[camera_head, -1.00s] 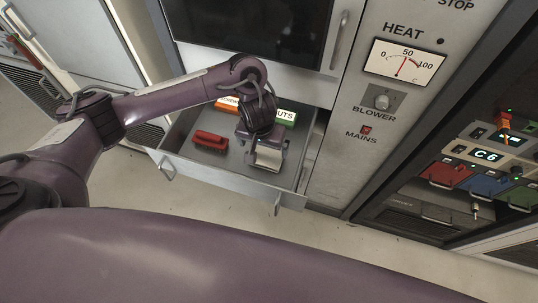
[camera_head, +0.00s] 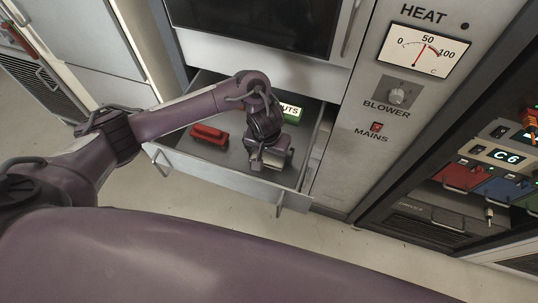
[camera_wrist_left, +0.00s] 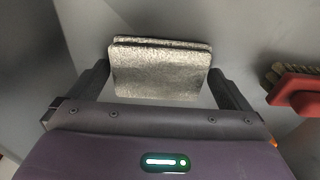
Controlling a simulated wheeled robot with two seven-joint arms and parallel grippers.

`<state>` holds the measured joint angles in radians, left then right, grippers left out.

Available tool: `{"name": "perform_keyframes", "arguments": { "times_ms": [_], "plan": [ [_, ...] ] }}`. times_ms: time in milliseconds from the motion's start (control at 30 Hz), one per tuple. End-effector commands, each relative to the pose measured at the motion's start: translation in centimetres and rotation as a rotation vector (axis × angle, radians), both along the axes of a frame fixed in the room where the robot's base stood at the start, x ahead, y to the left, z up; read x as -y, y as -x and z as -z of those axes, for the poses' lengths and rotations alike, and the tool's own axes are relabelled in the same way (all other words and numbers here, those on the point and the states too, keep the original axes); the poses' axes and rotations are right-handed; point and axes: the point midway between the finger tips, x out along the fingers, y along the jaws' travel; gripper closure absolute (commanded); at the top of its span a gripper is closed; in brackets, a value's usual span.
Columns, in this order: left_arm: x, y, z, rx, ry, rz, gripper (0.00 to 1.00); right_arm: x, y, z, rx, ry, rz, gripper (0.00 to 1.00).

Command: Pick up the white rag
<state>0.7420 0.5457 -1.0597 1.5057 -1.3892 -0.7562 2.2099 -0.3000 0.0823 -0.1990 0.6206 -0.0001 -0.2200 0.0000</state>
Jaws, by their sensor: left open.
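The white rag (camera_wrist_left: 160,72) is a folded, speckled grey-white pad in the left wrist view. It lies in the open drawer (camera_head: 232,181). My left gripper (camera_wrist_left: 160,68) is open, with one finger on each side of the rag. The rag fills most of the gap, and I cannot tell whether the fingers touch it. In the head view my left gripper (camera_head: 268,160) is low over the drawer's right part and hides most of the rag. My right gripper is not in view.
A red brush (camera_head: 209,134) lies in the drawer left of the gripper; it also shows in the wrist view (camera_wrist_left: 298,92). The drawer's front wall and handles are close in front.

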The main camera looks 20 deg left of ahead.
Motion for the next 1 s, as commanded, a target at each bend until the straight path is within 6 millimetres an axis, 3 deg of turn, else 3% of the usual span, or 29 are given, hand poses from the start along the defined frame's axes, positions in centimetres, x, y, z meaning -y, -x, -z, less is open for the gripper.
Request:
{"name": "perform_keyframes", "arguments": {
  "times_ms": [67,300,667,867,1000],
  "plan": [
    [0.0,0.0,0.0,0.0,0.0,0.0,0.03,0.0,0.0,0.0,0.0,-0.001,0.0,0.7],
    [0.0,0.0,0.0,0.0,0.0,0.0,0.32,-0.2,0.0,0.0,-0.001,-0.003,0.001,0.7],
    [0.0,0.0,-0.8,0.001,0.001,0.001,0.32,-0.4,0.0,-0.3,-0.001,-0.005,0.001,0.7],
    [0.0,-0.1,-3.8,0.003,0.001,0.001,0.32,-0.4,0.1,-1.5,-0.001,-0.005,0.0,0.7],
    [-0.1,-0.2,-7.9,0.007,-0.002,0.003,0.32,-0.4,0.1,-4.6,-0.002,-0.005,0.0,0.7]
  ]
}}
